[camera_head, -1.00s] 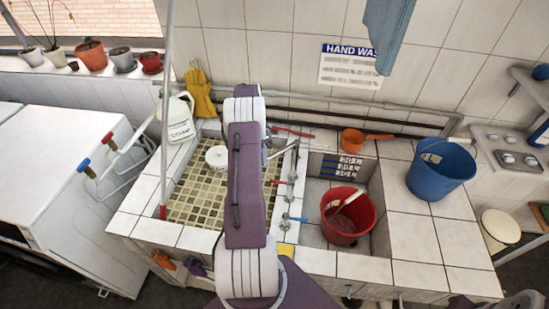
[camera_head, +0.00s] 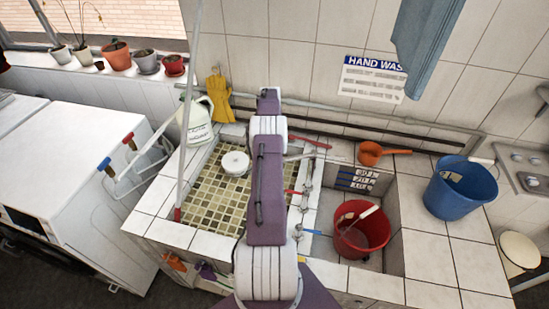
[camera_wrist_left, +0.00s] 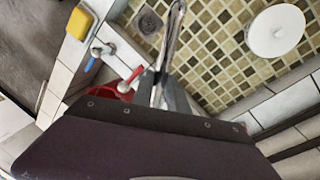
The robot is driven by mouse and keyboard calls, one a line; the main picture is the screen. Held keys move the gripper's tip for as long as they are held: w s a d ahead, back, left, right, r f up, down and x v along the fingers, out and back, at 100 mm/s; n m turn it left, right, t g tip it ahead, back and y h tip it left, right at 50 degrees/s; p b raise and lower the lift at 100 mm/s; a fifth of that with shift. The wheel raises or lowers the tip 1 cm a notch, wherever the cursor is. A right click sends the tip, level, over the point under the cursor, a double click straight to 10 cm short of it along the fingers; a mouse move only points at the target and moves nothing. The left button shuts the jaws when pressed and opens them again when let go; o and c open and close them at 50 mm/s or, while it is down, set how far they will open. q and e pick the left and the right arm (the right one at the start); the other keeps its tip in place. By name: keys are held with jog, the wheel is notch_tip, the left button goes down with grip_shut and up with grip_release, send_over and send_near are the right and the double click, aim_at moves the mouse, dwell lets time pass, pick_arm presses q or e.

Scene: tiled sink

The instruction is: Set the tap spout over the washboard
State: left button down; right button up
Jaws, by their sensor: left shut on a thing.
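The chrome tap spout (camera_wrist_left: 176,22) shows in the left wrist view as a slim bar running up from my gripper over the mosaic-tiled basin. My left gripper (camera_wrist_left: 162,88) is shut on it. The head view shows my left arm across the middle, hiding the gripper and most of the spout. The tap's red handle (camera_head: 292,192) and blue handle (camera_head: 312,232) stand on the divider between the two basins. I cannot make out a washboard for certain; part of the mosaic basin (camera_head: 205,200) is behind my arm. My right gripper is out of view.
A red bucket (camera_head: 362,240) stands in the right basin. A blue bucket (camera_head: 470,190) and orange dipper (camera_head: 370,155) sit on the ledge. A white jug (camera_head: 197,125) and leaning pole (camera_head: 187,110) are at left.

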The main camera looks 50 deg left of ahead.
pick_arm(q)
jog(key=c, duration=1.4)
grip_release()
jog(key=shift+c, duration=0.2)
jog(key=shift+o, duration=0.7)
jog(key=shift+w+d, duration=0.1)
jog(key=shift+w, duration=0.05)
jog(key=shift+r, duration=0.25)
notch_tip(320, 180, up, 7)
jog(key=a+p, duration=0.1)
jog(key=p, duration=0.6)
jog(key=shift+w+a+p, duration=0.15)
jog(key=shift+w+p, duration=0.1)
jog(key=shift+p, duration=0.15)
jog(key=shift+f, duration=0.1)
